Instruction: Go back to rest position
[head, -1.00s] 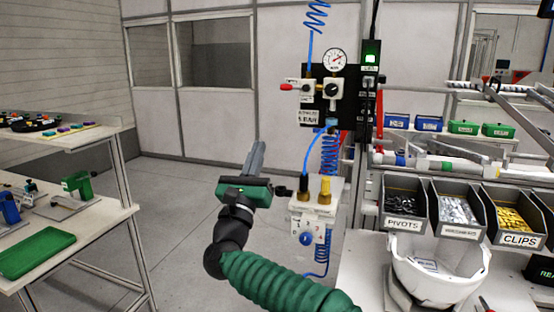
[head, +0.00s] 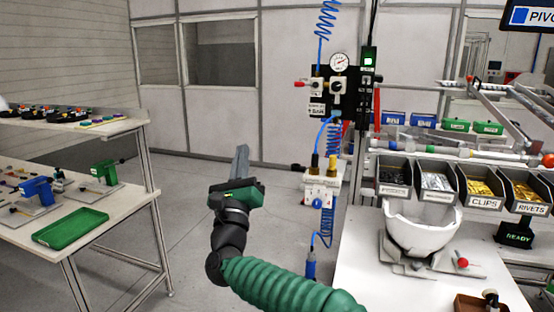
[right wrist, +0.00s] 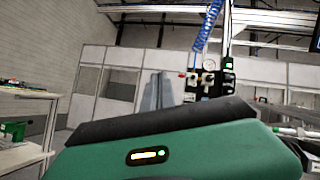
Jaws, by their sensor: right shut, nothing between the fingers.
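My right arm, with a green ribbed sleeve, reaches up from the bottom of the head view. My right gripper (head: 242,160) points up and away over the open floor, its grey fingers together and empty. In the right wrist view the fingers (right wrist: 158,90) stand up behind the green and black gripper body. The gripper is left of the air-regulator panel (head: 336,92) and apart from the hanging blue-coiled valve block (head: 321,188). My left gripper is in no frame.
On the right, a white workbench (head: 370,262) carries a white helmet shell (head: 422,228) on a fixture and several part bins (head: 436,182) behind it. On the left, a shelved table (head: 125,212) holds a green tray (head: 70,229) and tools. The floor between is clear.

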